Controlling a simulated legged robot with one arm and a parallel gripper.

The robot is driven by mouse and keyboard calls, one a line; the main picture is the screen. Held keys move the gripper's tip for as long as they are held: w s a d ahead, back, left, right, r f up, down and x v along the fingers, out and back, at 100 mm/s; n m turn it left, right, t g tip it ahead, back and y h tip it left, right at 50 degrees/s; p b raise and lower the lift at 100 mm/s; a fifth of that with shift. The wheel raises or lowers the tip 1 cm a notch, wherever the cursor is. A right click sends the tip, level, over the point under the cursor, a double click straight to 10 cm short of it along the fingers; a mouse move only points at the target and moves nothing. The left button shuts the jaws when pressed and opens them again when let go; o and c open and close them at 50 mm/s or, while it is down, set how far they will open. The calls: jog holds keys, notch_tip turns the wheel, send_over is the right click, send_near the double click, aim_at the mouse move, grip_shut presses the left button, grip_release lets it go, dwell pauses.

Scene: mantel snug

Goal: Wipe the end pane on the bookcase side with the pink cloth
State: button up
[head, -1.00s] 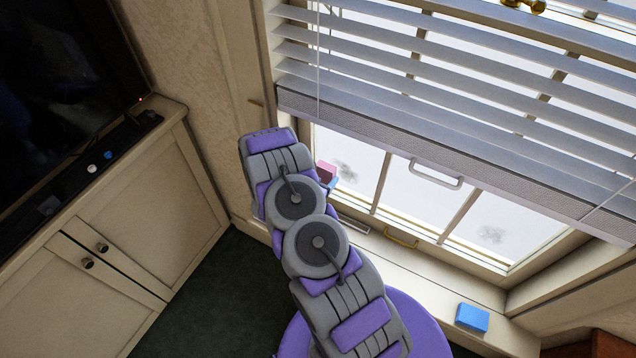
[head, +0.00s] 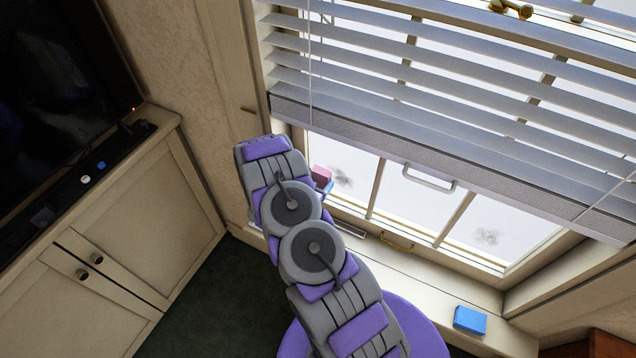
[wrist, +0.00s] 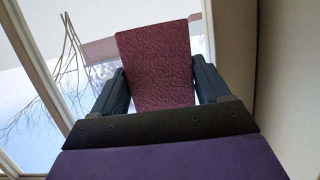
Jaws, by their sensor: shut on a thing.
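The pink cloth (head: 321,173) is a folded pad beside the left end pane (head: 350,160), on the TV side. In the wrist view the cloth (wrist: 158,65) stands upright between the two dark fingers of my gripper (wrist: 160,72), which is shut on it. I cannot tell if the cloth touches the glass. My arm hides most of the gripper in the head view. The right end pane (head: 510,240) is far from my gripper. Both end panes show a faint dark patch; I cannot tell if it is dirt or trees outside.
A lowered blind (head: 420,130) covers the upper window. A grey handle (head: 428,179) and a brass one (head: 395,243) are on the frame. A blue block (head: 470,320) lies on the sill (head: 415,270). A TV cabinet (head: 150,215) stands left. A brown wooden edge (head: 612,345) shows bottom right.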

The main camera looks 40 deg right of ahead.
aim_at(354, 186)
jog(key=shift+w+d, duration=0.15)
jog(key=shift+w+d, duration=0.1)
jog(key=shift+d, duration=0.3)
dwell(0.4)
jog(key=shift+s+d+p, duration=0.3)
jog(key=shift+s+p, duration=0.2)
jog(key=shift+s, duration=0.45)
jog(key=shift+s+d+r+p, duration=0.1)
jog(key=shift+s+d+p, duration=0.55)
jog(key=shift+s, duration=0.8)
jog(key=shift+s+d+f+p, duration=0.1)
jog(key=shift+s+d+p, duration=0.5)
jog(key=shift+s, duration=0.8)
jog(key=shift+s+d+r+p, duration=0.1)
jog(key=shift+s+d+p, duration=0.55)
jog(key=shift+s, duration=0.8)
jog(key=shift+w, duration=0.1)
